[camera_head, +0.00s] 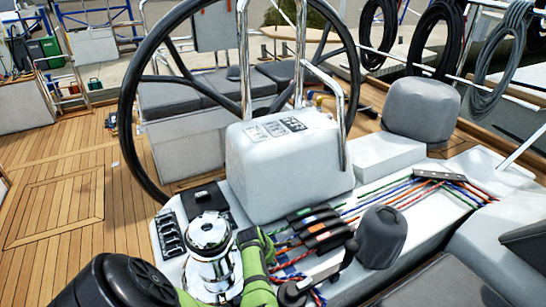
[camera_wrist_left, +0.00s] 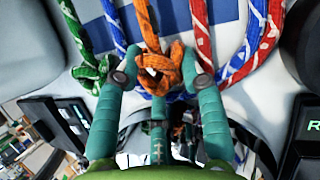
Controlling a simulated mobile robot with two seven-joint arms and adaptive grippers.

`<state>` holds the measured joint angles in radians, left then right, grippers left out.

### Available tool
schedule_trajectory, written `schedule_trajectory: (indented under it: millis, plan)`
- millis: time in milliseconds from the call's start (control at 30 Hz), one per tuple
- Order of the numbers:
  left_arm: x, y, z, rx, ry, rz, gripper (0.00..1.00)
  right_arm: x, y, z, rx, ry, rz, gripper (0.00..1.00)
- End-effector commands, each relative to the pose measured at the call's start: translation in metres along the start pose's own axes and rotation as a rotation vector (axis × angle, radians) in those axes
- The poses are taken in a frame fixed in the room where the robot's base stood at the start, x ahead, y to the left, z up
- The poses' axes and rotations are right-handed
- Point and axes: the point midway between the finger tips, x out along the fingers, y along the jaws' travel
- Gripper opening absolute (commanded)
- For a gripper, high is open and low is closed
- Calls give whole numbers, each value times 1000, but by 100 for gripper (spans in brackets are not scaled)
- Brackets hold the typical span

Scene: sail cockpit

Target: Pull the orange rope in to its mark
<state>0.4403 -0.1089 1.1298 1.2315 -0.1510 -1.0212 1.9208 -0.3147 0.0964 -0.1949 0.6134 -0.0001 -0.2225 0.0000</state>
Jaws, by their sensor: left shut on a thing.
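The orange rope (camera_wrist_left: 146,22) runs down from the top of the left wrist view and ends in a knot (camera_wrist_left: 160,68) between my left fingers. My left gripper (camera_wrist_left: 161,77), with teal fingers on both sides of the knot, is shut on the orange rope. In the head view my left gripper (camera_head: 268,245) is at the ropes, just right of the chrome winch (camera_head: 209,238). I cannot make out a mark on the rope. My right gripper is not in view.
A green rope (camera_wrist_left: 75,25) with a knot, blue ropes and red ropes (camera_wrist_left: 203,30) lie close on either side. The rope clutches (camera_head: 318,228), a grey covered winch (camera_head: 381,236) and the steering wheel (camera_head: 127,100) stand around. Open teak deck (camera_head: 60,200) lies left.

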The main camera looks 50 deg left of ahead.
Motion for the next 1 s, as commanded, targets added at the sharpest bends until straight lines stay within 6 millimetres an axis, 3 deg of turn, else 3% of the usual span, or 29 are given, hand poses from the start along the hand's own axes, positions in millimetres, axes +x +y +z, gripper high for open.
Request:
schedule_trajectory:
  millis: [200,233,267,300,533,667,1000]
  plan:
    - [2,0,-7,-2,12,0,0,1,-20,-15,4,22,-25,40]
    - [2,0,-7,-2,12,0,48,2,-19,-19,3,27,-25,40]
    - [2,0,-6,-1,11,0,60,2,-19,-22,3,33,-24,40]
    - [2,0,-6,-1,11,0,63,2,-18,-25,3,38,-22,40]
    - [1,1,-4,-1,6,3,63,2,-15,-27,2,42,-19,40]
    - [-1,1,-3,-1,5,4,63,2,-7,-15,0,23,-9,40]
    - [-38,1,-2,-3,4,5,63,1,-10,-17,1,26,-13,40]
